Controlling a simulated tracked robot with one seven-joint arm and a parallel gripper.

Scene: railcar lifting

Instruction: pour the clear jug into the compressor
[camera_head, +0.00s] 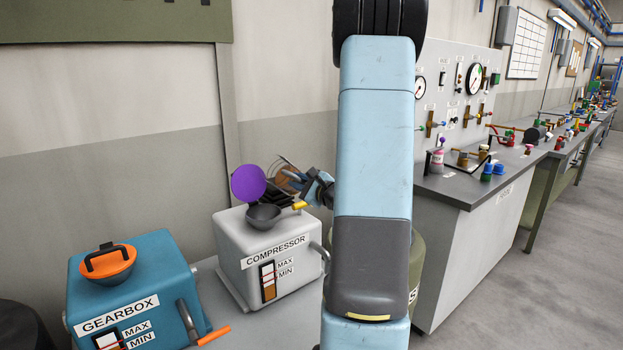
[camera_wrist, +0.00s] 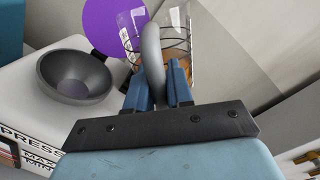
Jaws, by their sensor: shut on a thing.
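The compressor (camera_head: 243,250) is a pale grey box with a dark funnel (camera_head: 263,217) on top; its purple lid (camera_head: 248,183) stands open behind the funnel. In the wrist view the funnel (camera_wrist: 75,78) is at the left and looks empty. My gripper (camera_wrist: 158,85) is shut on the grey handle of the clear jug (camera_wrist: 178,28), which has dark rings and orange-brown liquid. In the head view the jug (camera_head: 288,178) is right of the lid, apart from the funnel mouth, with my gripper (camera_head: 308,190) behind it. I cannot judge its tilt exactly. No stream shows.
The blue gearbox (camera_head: 150,275) with an orange-lidded funnel stands left of the compressor. A gauge panel (camera_head: 462,85) and a workbench (camera_head: 480,187) with fittings are at the right. The wall is close behind the compressor. My arm hides the middle.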

